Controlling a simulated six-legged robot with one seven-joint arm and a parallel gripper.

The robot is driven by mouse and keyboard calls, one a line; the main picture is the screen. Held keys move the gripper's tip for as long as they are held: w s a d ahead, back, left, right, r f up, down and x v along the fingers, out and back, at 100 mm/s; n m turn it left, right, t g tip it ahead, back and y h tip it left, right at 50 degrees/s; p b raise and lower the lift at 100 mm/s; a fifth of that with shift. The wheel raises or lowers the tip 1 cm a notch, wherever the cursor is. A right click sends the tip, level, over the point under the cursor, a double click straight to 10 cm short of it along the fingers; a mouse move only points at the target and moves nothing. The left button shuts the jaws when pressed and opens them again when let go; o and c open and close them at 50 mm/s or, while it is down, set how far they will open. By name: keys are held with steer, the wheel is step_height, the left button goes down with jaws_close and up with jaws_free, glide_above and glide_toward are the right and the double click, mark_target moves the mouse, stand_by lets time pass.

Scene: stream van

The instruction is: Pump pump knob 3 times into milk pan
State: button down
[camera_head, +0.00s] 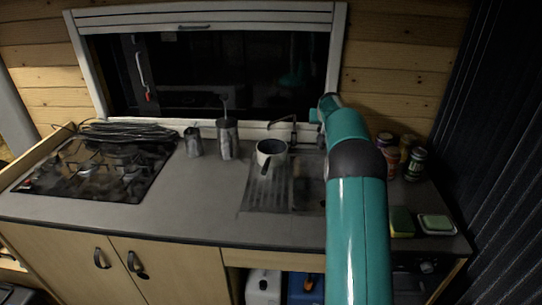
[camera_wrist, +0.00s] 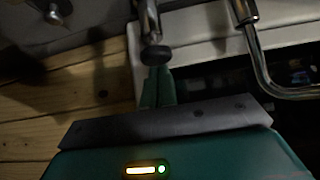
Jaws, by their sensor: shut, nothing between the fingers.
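The milk pan (camera_head: 271,147) is a light pan with a dark inside and a dark handle pointing to the front. It sits on the ridged drainer left of the sink. A metal tap (camera_head: 292,124) stands behind and right of it. In the wrist view a dark round knob on a metal stem, which looks like the pump knob (camera_wrist: 155,54), is right at the tips of my gripper (camera_wrist: 157,76). The gripper is shut and empty. I cannot tell whether it touches the knob. In the head view my arm hides part of the sink.
Two metal jugs (camera_head: 227,139) stand left of the pan. A hob (camera_head: 98,168) with dark cable on it is further left. The front counter is clear.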

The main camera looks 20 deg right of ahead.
steer(key=shift+f, duration=0.5)
steer(key=shift+r, duration=2.55)
steer(key=shift+f, duration=0.1)
